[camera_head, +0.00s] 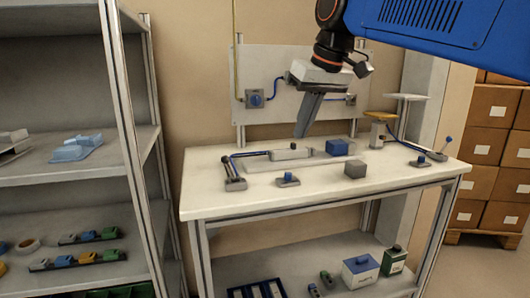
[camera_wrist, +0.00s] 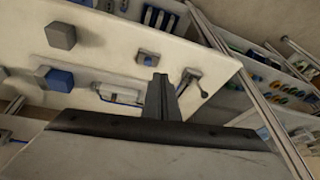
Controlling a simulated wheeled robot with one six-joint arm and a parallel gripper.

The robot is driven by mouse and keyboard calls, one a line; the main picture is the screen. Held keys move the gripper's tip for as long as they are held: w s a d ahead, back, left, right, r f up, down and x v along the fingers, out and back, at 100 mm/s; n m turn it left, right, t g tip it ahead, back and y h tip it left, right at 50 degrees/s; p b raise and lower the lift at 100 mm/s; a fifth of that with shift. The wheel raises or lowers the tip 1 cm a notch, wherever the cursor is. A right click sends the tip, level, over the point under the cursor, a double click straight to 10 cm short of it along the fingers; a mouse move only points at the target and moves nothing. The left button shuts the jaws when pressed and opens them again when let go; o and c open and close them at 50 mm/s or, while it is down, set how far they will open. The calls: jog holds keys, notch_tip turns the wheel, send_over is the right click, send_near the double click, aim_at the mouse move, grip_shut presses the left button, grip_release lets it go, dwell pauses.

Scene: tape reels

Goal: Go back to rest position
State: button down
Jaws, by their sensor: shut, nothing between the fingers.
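My gripper (camera_head: 307,117) hangs above the white workbench (camera_head: 265,205) near its back edge, fingers pointing down, shut and empty. In the wrist view my gripper (camera_wrist: 165,88) shows its fingers together, with the bench top beyond them. Nothing is held between the fingers, and they appear clear of the bench top.
On the bench are a grey block (camera_head: 355,170), a blue block (camera_head: 337,147), a small blue-topped switch (camera_head: 288,180) and lever devices at left (camera_head: 234,183) and right (camera_head: 441,150). A grey shelf rack (camera_head: 130,140) stands left. Cardboard boxes (camera_head: 487,140) are stacked right.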

jog(key=s+d+f+m+h, duration=0.1)
jog(key=s+d+f, duration=0.5)
jog(key=f, duration=0.5)
jog(key=s+d+f+m+t+h, duration=0.1)
jog(key=s+d+f+m, duration=0.1)
jog(key=s+d+f, duration=0.5)
jog(key=s+d+f+m, duration=0.2)
jog(key=s+d+f, duration=0.5)
jog(key=f, duration=0.8)
jog(key=s, duration=0.3)
jog(key=shift+d+h, duration=0.15)
jog(key=shift+h, duration=0.25)
